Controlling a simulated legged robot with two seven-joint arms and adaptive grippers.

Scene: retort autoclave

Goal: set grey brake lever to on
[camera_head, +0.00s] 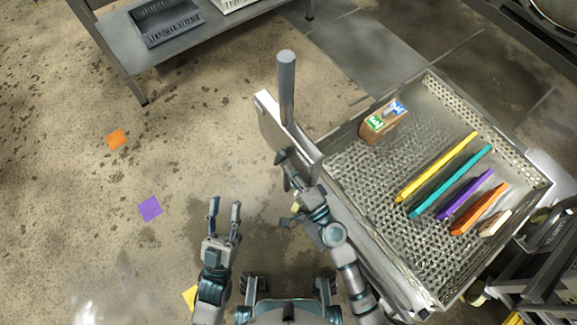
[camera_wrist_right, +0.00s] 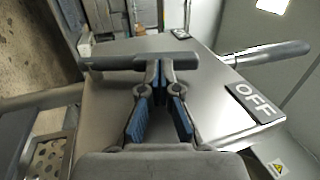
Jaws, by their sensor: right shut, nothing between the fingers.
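A dark grey bar on a pale metal panel looks like the brake lever (camera_wrist_right: 110,62); in the wrist view it lies crosswise at my right fingertips. A black OFF label (camera_wrist_right: 255,103) is at the panel's right. Another dark label (camera_wrist_right: 180,33) at the far edge is unreadable. My right gripper (camera_wrist_right: 160,66) is shut with nothing between its fingers, its tips at the bar; contact is unclear. In the head view the right gripper (camera_head: 287,178) is against the panel (camera_head: 272,120), hiding most of the bar. My left gripper (camera_head: 225,205) is open and empty, left of the panel.
A thick grey handle (camera_head: 286,85) rises from the panel and shows in the wrist view (camera_wrist_right: 268,52). A perforated metal tray (camera_head: 350,185) with a box (camera_head: 383,122) and several coloured bars lies right. A shelf (camera_head: 120,50) stands top left.

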